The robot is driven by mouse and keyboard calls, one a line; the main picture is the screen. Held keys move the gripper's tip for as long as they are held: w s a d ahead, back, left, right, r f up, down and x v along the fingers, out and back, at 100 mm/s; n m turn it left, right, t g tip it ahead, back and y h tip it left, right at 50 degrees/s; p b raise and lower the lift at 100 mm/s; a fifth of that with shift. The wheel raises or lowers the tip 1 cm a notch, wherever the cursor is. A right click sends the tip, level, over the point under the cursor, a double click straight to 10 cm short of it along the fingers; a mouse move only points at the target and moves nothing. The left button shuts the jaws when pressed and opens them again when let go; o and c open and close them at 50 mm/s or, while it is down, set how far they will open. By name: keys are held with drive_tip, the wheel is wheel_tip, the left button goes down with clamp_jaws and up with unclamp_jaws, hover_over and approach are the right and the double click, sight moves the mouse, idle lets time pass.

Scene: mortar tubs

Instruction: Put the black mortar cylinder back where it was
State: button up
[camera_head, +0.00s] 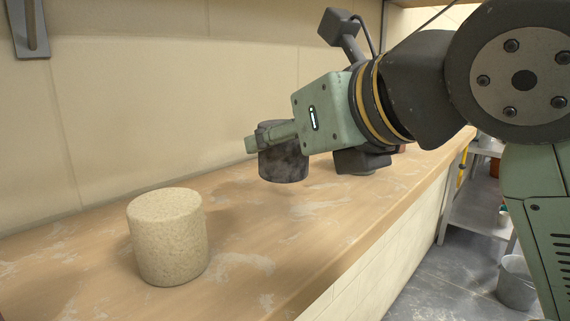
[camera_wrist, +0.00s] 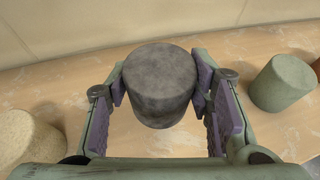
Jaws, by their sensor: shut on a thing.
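The black mortar cylinder (camera_head: 284,166) is dark grey and mottled. My gripper (camera_head: 262,141) is shut on it and holds it above the wooden counter, near the middle of the head view. In the wrist view the black mortar cylinder (camera_wrist: 159,85) sits between the two purple-padded fingers of my gripper (camera_wrist: 160,84), with a pad touching each side. Its top faces the wrist camera. My gripper's fingers hide part of its upper side in the head view.
A beige speckled cylinder (camera_head: 167,237) stands on the counter (camera_head: 250,245) at the front left. A grey-green cylinder (camera_wrist: 283,83) stands to the right in the wrist view, with a reddish-brown thing (camera_wrist: 316,68) at the edge. The wall runs along the back.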

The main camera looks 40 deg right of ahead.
sight(298, 165)
drive_tip(key=shift+f, duration=1.75)
drive_tip(key=shift+f, duration=0.15)
drive_tip(key=o, duration=1.4)
drive_tip(key=shift+o, duration=0.2)
drive_tip(key=b+v, duration=0.3)
drive_tip(key=v, duration=0.9)
drive_tip(key=shift+r, duration=0.25)
